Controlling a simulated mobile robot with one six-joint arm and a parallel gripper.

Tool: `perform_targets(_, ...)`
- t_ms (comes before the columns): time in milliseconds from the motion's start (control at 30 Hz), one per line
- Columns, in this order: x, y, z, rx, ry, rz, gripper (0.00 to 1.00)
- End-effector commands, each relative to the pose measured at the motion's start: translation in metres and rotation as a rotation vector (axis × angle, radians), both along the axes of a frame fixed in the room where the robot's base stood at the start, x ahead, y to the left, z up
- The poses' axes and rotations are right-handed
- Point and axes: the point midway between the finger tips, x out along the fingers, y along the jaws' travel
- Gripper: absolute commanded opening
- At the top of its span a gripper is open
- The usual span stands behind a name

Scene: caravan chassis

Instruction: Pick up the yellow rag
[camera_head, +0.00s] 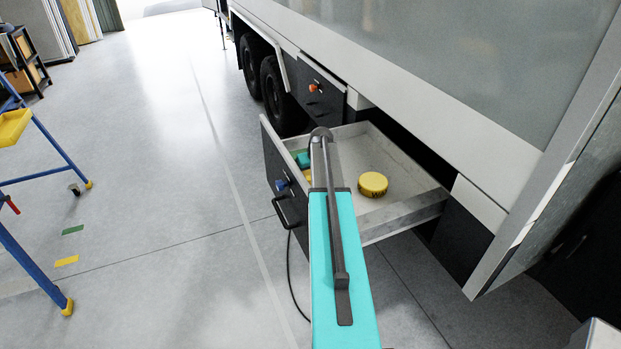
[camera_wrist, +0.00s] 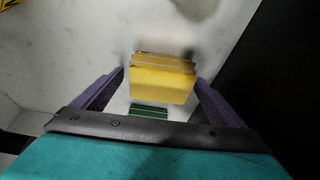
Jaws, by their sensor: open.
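The yellow rag (camera_wrist: 161,88) looks like a folded, layered block in the wrist view. It lies in the open drawer (camera_head: 405,212) under the caravan. In the head view only a small yellow part of it (camera_head: 308,176) shows at the left of my arm. My gripper (camera_wrist: 160,78) is open, with one purple finger on each side of the rag. I cannot tell whether the fingers touch it. In the head view my arm hides the gripper.
A round yellow tin (camera_head: 373,184) stands in the drawer to the right of my arm. A green item (camera_wrist: 148,111) lies close to the rag. The drawer's dark front (camera_head: 283,185) and walls surround the space. A blue ladder (camera_head: 40,180) stands at the left.

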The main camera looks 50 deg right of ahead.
Motion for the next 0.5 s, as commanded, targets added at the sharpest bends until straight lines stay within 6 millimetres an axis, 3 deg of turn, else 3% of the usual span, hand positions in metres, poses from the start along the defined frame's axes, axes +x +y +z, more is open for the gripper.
perform_targets(367,-0.0002,-0.0002,0.0003,0.000,0.000,0.000,0.92)
perform_targets(500,-0.0003,-0.0002,0.0004,0.000,0.000,0.000,0.70)
